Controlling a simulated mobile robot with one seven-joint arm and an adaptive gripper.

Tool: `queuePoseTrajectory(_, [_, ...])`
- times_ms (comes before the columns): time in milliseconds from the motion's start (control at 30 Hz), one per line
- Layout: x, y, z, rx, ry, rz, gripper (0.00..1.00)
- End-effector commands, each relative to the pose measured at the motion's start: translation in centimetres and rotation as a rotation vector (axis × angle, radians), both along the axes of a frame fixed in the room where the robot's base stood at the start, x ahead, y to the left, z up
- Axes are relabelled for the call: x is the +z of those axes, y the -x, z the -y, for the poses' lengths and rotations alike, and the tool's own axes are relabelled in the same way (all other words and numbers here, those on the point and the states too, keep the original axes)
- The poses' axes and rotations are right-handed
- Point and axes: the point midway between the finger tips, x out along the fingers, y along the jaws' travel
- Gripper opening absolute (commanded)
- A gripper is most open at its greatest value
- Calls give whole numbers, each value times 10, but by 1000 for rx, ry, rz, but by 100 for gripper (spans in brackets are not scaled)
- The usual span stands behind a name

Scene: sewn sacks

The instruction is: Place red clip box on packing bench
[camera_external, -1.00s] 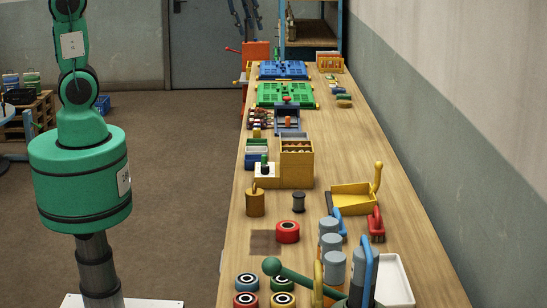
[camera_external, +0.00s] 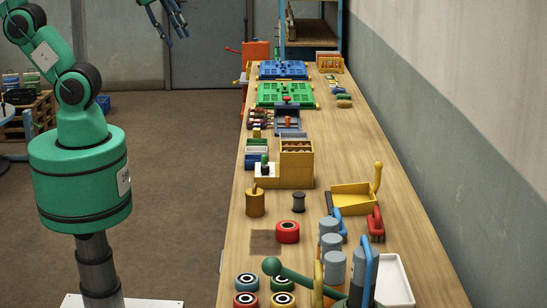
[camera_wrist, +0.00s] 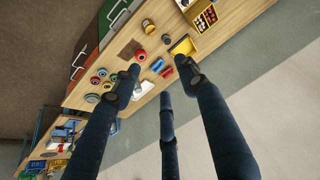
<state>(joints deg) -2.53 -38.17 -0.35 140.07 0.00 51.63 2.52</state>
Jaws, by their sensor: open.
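A small red item with a handle (camera_external: 376,224) stands on the right side of the long wooden bench (camera_external: 365,140), next to a blue one. I cannot tell whether it is the red clip box. The red item also shows in the wrist view (camera_wrist: 167,72), between my fingers in the picture but far beyond them. My gripper (camera_external: 172,28) is at the top of the external view, left of the bench and in the air. Its three dark fingers are spread and empty in the wrist view (camera_wrist: 160,76). I cannot tell which surface is the packing bench.
A yellow tray (camera_external: 350,200), grey cylinders (camera_external: 330,242), a red spool (camera_external: 287,232) and a green lever (camera_external: 272,266) crowd the near bench. Green (camera_external: 285,94) and blue (camera_external: 283,69) panels lie farther back. A wall runs along the right. Floor left of the bench is open.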

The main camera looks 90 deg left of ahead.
Motion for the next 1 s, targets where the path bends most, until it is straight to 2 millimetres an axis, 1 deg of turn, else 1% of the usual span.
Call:
queuePoseTrajectory(33, [-3,9,5,-5,4,9,43])
queuePoseTrajectory(100, [-6,17,9,-5,11,15,43])
queuePoseTrajectory(200, [-10,25,13,-5,16,22,43])
queuePoseTrajectory(300, [-12,29,14,-6,20,24,43])
queuePoseTrajectory(633, [-12,29,15,-5,20,24,43])
queuePoseTrajectory(767, [-16,29,15,-5,20,24,43])
queuePoseTrajectory(867, [-23,29,14,-5,20,24,43])
queuePoseTrajectory(1000, [-41,29,14,-5,20,24,43])
